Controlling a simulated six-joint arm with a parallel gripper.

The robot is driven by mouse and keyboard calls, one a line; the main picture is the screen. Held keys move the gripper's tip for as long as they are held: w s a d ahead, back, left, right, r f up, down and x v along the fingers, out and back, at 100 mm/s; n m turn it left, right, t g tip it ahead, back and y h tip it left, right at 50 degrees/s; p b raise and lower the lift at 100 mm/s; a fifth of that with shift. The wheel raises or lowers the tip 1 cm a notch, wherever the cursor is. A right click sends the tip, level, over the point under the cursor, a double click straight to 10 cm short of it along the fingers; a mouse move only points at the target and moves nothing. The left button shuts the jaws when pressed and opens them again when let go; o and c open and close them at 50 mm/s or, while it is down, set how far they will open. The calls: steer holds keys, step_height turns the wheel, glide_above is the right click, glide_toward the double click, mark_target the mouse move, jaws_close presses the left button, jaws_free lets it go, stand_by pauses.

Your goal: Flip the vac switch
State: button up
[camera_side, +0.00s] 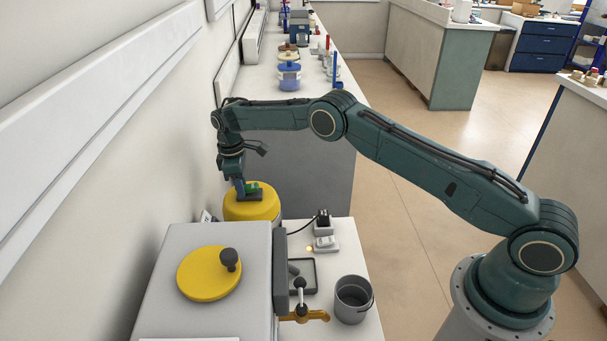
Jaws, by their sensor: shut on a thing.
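My gripper (247,193) points down at the top of a yellow round-topped canister (254,210), behind the grey kiln box. Its jaws are shut on a small green piece (253,186) at the canister's top. The fingers partly hide this piece, so I cannot tell its full shape or which way it is tilted. No label reading "vac" is legible. A small white switch-like box (326,244) lies on the bench to the right, apart from my gripper.
The grey kiln box (180,245) carries a yellow disc (203,283) with a black knob. A grey pot (353,300), a dark tray (306,270) and a brass valve (303,315) stand at its right. A black plug (323,218) and cable are near. The wall is close on the left.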

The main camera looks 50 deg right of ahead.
stand_by(0.8)
steer(key=o, duration=1)
steer(key=shift+s+d+r+t+y, duration=0.15)
steer(key=shift+d+t+y, duration=0.05)
steer(key=shift+t+y, duration=0.4)
steer(key=shift+s+r+t+y, duration=0.1)
steer(key=shift+t+y, duration=0.2)
steer(key=shift+s+d+r+t+y, duration=0.1)
steer(key=shift+s+d+t+y, duration=0.05)
steer(key=shift+t+y, duration=0.35)
steer(key=shift+s+d+t+y, duration=0.1)
steer(key=shift+d+t+y, duration=0.05)
steer(key=shift+t+y, duration=0.35)
steer(key=v, duration=1.4)
steer(key=s+r+m+h, duration=0.1)
steer(key=s+r+m, duration=0.1)
steer(key=s+r, duration=0.9)
steer(key=shift+a+r+m+t, duration=0.3)
steer(key=shift+a+r+t, duration=0.15)
steer(key=shift+r, duration=0.55)
steer(key=shift+s, duration=0.1)
